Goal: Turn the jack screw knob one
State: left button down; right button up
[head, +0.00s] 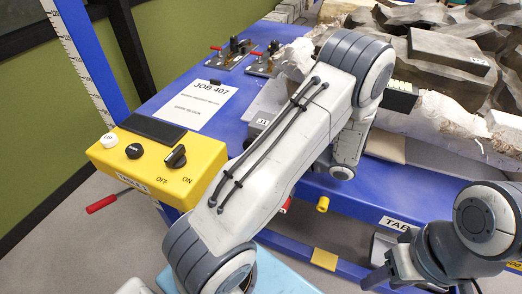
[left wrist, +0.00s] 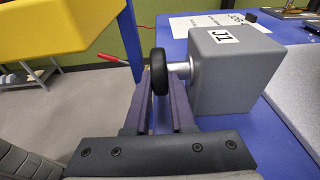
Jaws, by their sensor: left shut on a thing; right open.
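The jack screw knob (left wrist: 159,72) is a black wheel on a short metal shaft. It sticks out of the left side of the grey jack block (left wrist: 235,78) labelled J1. My left gripper (left wrist: 160,92) is shut on the knob, one finger on each side, in the left wrist view. In the head view, my left arm hides the knob and the left gripper; part of the J1 block (head: 266,112) shows beside the arm. My right gripper (head: 384,264) is open and empty at the lower right, apart from the table.
A yellow control box (head: 150,172) with a black switch stands at the table's left corner. A red handle (head: 103,203) juts out below it. A paper marked JOB 407 (head: 195,104) lies on the blue table. Rocks and a white plaster jacket (head: 445,118) fill the right.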

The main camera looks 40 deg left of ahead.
dwell(0.4)
pick_arm(q)
jog(key=c, duration=0.8)
grip_release()
jog(key=shift+o, duration=0.2)
jog(key=v, duration=1)
jog(key=shift+d, duration=0.25)
